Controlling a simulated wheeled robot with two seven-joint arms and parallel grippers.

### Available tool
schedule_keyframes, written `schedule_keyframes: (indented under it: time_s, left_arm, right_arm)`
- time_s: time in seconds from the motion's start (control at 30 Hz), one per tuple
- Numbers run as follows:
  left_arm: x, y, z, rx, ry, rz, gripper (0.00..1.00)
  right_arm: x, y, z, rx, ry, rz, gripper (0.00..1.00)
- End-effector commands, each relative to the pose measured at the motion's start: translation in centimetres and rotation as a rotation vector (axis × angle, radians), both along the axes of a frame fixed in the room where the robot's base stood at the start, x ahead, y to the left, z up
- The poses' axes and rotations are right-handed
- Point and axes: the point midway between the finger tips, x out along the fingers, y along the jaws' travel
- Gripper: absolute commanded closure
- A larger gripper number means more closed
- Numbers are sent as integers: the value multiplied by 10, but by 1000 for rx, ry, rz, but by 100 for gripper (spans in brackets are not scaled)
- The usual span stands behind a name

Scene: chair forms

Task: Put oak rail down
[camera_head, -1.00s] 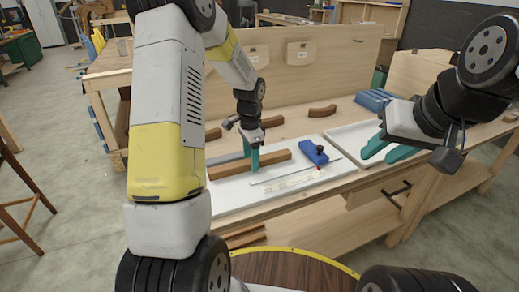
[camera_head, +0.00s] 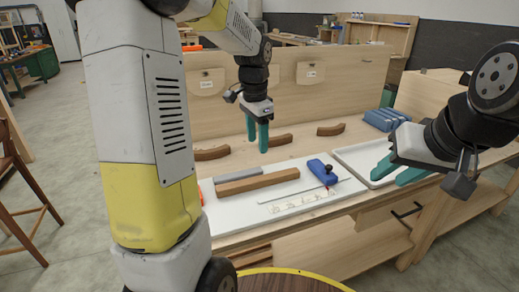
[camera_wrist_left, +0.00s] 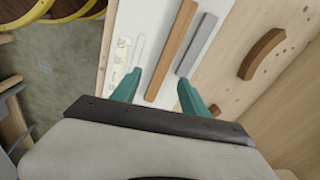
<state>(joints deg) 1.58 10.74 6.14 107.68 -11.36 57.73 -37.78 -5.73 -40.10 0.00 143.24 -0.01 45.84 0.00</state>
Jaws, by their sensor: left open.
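The oak rail (camera_head: 257,181) is a straight brown bar lying flat on the white board (camera_head: 236,212) on the workbench. It also shows in the left wrist view (camera_wrist_left: 172,50), beside a grey bar (camera_wrist_left: 195,45). My right gripper (camera_head: 396,175) is open and empty over the white tray at the right.
A blue tool (camera_head: 321,172) lies on the board right of the rail. Curved brown pieces (camera_head: 331,130) lie along the back of the bench. A white tray (camera_head: 352,161) stands at the right, with blue blocks (camera_head: 384,119) behind. An upright wooden panel (camera_head: 330,80) bounds the bench's back.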

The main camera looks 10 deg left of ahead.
Motion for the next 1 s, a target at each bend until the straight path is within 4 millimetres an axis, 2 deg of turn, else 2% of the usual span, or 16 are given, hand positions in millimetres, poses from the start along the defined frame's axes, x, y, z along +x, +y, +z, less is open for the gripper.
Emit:
schedule_keyframes:
  time_s: [0.03, 0.2, 0.33, 0.5, 0.6, 0.7, 1.0]
  left_arm:
    - [-18, -1, 19, -13, -43, 53, 48]
    - [-81, -6, 58, -98, -163, 280, 48]
    - [-130, -9, 73, -190, -243, 446, 48]
    - [-179, -15, 76, -317, -315, 623, 48]
    - [-196, -17, 74, -372, -337, 689, 48]
    - [-205, -19, 72, -403, -347, 724, 48]
    - [-207, -19, 72, -413, -349, 738, 48]
  right_arm:
    - [0, 0, 0, 0, 0, 0, 64]
    - [0, 0, 0, 0, 0, 0, 64]
    - [0, 0, 0, 0, 0, 0, 64]
    - [0, 0, 0, 0, 0, 0, 64]
    - [0, 0, 0, 0, 0, 0, 64]
    - [0, 0, 0, 0, 0, 0, 64]
    - [0, 0, 0, 0, 0, 0, 64]
